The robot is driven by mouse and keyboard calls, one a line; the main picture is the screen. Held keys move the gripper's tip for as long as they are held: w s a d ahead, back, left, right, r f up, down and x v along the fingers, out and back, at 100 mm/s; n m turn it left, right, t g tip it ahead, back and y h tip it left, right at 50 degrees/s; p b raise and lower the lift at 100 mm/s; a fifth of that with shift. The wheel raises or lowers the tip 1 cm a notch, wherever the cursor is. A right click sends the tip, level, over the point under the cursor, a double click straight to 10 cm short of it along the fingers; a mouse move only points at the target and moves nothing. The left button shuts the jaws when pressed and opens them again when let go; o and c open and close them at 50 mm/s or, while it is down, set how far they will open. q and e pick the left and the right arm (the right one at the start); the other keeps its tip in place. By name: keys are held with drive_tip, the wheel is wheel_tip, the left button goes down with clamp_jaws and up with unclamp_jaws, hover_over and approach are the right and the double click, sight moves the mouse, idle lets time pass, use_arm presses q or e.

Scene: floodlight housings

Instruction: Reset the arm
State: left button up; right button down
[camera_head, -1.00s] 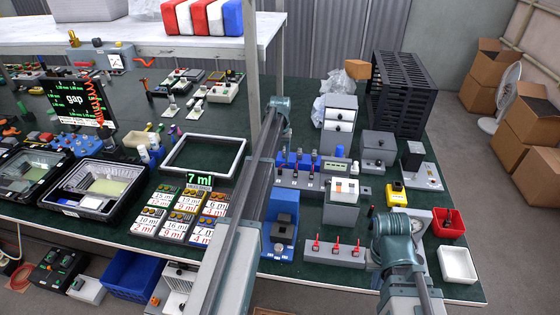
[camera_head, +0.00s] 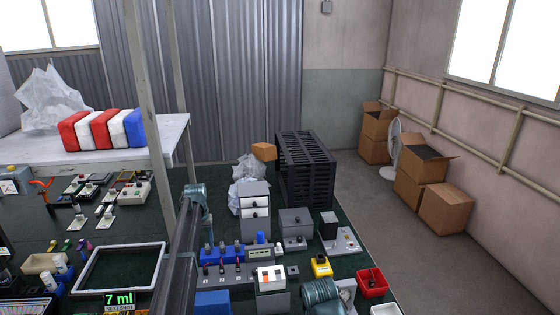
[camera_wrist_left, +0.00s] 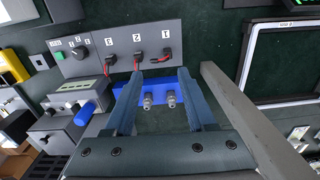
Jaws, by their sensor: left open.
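My left gripper (camera_wrist_left: 160,80) shows in the left wrist view with its two blue-grey fingers spread and nothing between them. It hangs over a blue block (camera_wrist_left: 165,98) with two metal studs, which shows between the fingers. In the head view one of my arms (camera_head: 190,215) rises at the centre left with a teal joint on top. Another teal joint (camera_head: 322,292) of mine shows at the bottom edge.
A white shelf (camera_head: 115,157) carries red, white and blue packs. Cardboard boxes (camera_head: 445,207) and a fan stand on the floor right.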

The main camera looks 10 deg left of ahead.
use_arm(q)
drive_tip(key=s+d+m, duration=0.3)
drive_tip(key=s+d, duration=1.2)
drive_tip(key=d, duration=0.4)
drive_tip(key=s+d+m, duration=0.1)
drive_tip(key=s+d, duration=0.4)
drive_tip(key=s, duration=0.5)
drive_tip(key=s+d+m+y, duration=0.1)
drive_tip(key=s+d+m, duration=0.1)
drive_tip(key=s+d, duration=0.4)
drive_tip(key=s, duration=0.4)
drive_tip(key=shift+s+d, duration=0.2)
drive_tip(key=shift+r, duration=0.1)
